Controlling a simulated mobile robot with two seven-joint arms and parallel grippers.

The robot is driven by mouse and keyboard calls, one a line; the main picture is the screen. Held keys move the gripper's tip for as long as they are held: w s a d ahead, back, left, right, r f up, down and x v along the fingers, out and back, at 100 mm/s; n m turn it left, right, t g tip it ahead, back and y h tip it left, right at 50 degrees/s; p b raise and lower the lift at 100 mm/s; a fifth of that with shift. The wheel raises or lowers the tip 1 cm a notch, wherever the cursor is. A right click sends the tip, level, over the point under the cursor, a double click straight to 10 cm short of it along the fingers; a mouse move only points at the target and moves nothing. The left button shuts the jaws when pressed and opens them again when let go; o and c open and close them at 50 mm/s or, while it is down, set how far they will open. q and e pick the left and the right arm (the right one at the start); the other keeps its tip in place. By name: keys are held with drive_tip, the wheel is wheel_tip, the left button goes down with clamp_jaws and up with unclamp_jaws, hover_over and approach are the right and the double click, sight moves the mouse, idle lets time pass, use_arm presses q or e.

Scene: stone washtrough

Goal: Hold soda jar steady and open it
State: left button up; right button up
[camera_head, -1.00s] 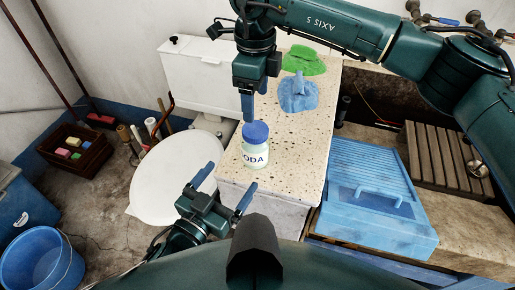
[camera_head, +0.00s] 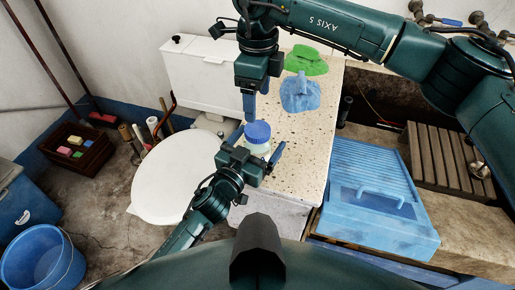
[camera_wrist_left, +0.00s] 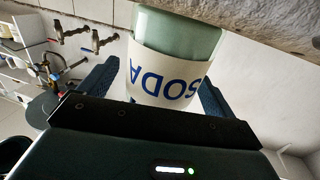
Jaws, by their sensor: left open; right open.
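The soda jar, with its blue lid (camera_head: 257,131), stands upright on the speckled stone counter (camera_head: 304,150). My left gripper (camera_head: 256,141) is open, its two fingers on either side of the jar's body. In the left wrist view the pale green jar with its SODA label (camera_wrist_left: 165,75) sits between the open fingers; the lid is out of that view. Whether the fingers touch the jar I cannot tell. My right gripper (camera_head: 249,106) points down just above and behind the lid, open and empty; its fingers overlap in this view.
A blue washboard-like tray (camera_head: 372,195) is at right. A round white lid or seat (camera_head: 172,178) is at left. The counter right of the jar is clear.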

sight(257, 128)
use_arm(q)
drive_tip(key=shift+c, duration=0.4)
drive_tip(key=c, duration=1.8)
use_arm(e)
drive_tip(key=shift+m, duration=0.8)
use_arm(q)
drive_tip(key=shift+c, duration=0.3)
use_arm(e)
drive_tip(key=m, duration=0.5)
drive_tip(key=shift+m, duration=0.4)
drive_tip(key=m, duration=1.9)
drive_tip(key=shift+m, duration=0.3)
drive_tip(key=shift+f, duration=4)
